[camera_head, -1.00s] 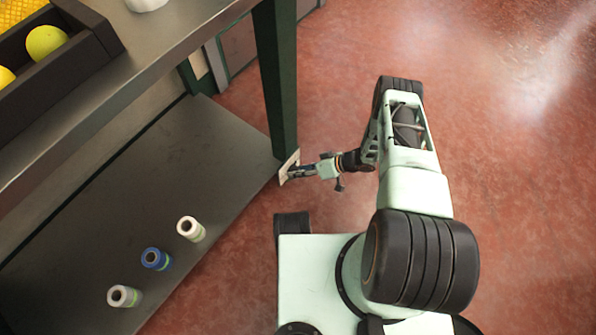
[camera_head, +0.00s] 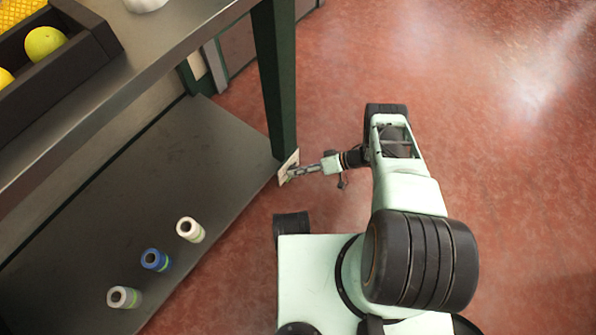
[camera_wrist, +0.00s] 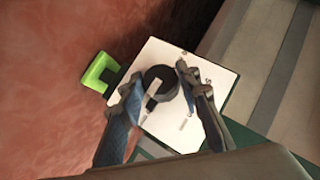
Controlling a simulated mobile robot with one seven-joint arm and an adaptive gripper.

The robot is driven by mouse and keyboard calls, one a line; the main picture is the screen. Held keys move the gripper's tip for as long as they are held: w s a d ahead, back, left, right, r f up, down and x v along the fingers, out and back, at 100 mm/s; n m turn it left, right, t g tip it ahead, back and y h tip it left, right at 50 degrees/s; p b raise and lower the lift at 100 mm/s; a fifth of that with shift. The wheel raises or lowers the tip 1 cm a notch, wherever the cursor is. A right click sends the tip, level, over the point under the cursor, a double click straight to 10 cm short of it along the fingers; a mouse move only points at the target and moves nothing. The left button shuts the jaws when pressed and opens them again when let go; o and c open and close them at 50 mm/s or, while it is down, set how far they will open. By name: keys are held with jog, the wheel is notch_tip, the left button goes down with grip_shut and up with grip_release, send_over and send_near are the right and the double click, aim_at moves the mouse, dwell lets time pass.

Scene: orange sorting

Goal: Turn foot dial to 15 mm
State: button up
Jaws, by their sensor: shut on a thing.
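In the head view the plate (camera_head: 288,167) sits at the foot of the dark green table leg (camera_head: 277,90). My gripper (camera_wrist: 158,75) has one finger on each side of the dial and is shut on it. In the head view my gripper (camera_head: 305,169) reaches the plate from the right. The marks on the plate are too small to read, and the fingers partly hide the dial.
A bright green piece (camera_wrist: 100,73) is beside the plate in the wrist view. Several rolls, one of them a blue roll (camera_head: 155,259), stand on the low shelf (camera_head: 150,180). A dark crate (camera_head: 70,60) with yellow fruit is on the table above. Red floor is open to the right.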

jog(key=shift+w, duration=0.1)
jog(key=o, duration=1.2)
jog(key=shift+c, duration=0.2)
jog(key=v, duration=1.2)
